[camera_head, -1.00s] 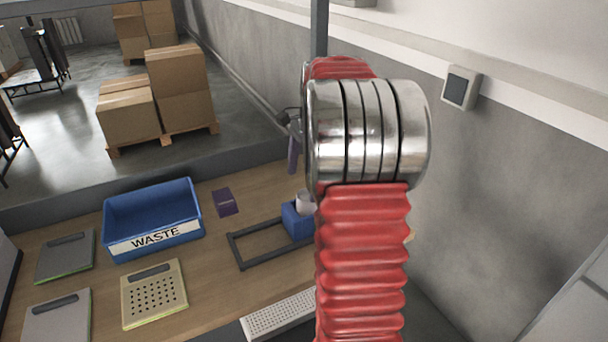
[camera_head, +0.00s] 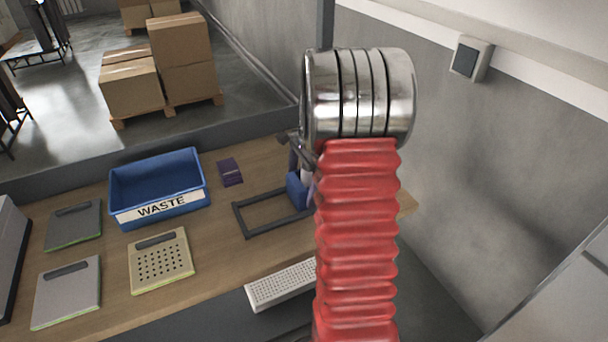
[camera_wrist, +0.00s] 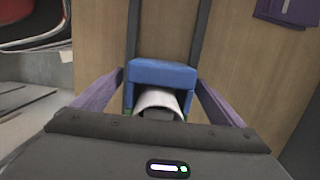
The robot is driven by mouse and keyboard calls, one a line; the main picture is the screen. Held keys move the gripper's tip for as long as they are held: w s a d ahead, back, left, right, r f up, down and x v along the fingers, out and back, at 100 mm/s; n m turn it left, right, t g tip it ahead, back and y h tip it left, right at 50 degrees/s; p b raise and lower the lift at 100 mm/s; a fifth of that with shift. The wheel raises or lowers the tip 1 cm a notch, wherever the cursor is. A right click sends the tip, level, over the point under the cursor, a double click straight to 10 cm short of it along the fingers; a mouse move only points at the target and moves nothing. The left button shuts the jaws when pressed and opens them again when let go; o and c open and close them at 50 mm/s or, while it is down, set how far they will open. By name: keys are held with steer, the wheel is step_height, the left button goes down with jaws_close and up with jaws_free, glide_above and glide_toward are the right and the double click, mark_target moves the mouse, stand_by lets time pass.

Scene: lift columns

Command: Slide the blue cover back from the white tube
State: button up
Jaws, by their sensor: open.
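The blue cover (camera_wrist: 165,74) sits straight ahead in the wrist view, between my two purple fingers. The white tube (camera_wrist: 160,99) shows as a curved white rim just in front of the cover, on my side of it. My gripper (camera_wrist: 160,82) is open, with one finger on each side of the cover; I cannot tell whether either touches it. In the head view the blue cover (camera_head: 296,190) stands at the right end of a dark rail frame (camera_head: 242,222). My arm hides much of the gripper and the tube there.
A blue waste bin (camera_head: 158,209) stands left of the frame on the wooden bench, near a small purple box (camera_head: 230,171). Several flat panels lie at the bench's left. A white perforated tray (camera_head: 281,286) is at the front. A grey wall rises at the right.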

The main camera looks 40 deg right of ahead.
steer(key=shift+f, duration=0.3)
steer(key=shift+c, duration=0.4)
steer(key=c, duration=1.2)
steer(key=shift+o, duration=0.2)
steer(key=shift+a, duration=0.15)
steer(key=shift+w+a, duration=0.35)
steer(key=shift+a, duration=0.7)
steer(key=shift+w+a, duration=0.3)
steer(key=shift+a, duration=0.75)
steer(key=shift+w+a, duration=0.35)
steer(key=shift+a, duration=0.7)
